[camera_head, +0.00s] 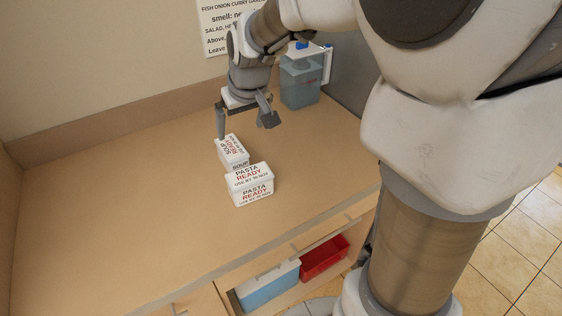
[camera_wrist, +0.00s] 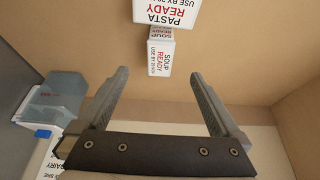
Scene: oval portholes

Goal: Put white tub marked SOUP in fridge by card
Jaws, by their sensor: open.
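The white tub marked SOUP (camera_head: 231,148) stands on the wooden counter (camera_head: 110,210), just behind a white tub marked PASTA (camera_head: 250,184). In the wrist view the SOUP tub (camera_wrist: 158,60) lies ahead of and between the fingers, with the PASTA tub (camera_wrist: 166,12) beyond it. My gripper (camera_head: 245,122) is open and empty, above the counter at the SOUP tub's far end; its two fingers also show in the wrist view (camera_wrist: 158,95). The card (camera_head: 228,22) is on the back wall, its top cut off and part of its text hidden by my arm.
A clear bluish container (camera_head: 301,84) stands at the back right of the counter, near my arm. The counter's left side is clear.

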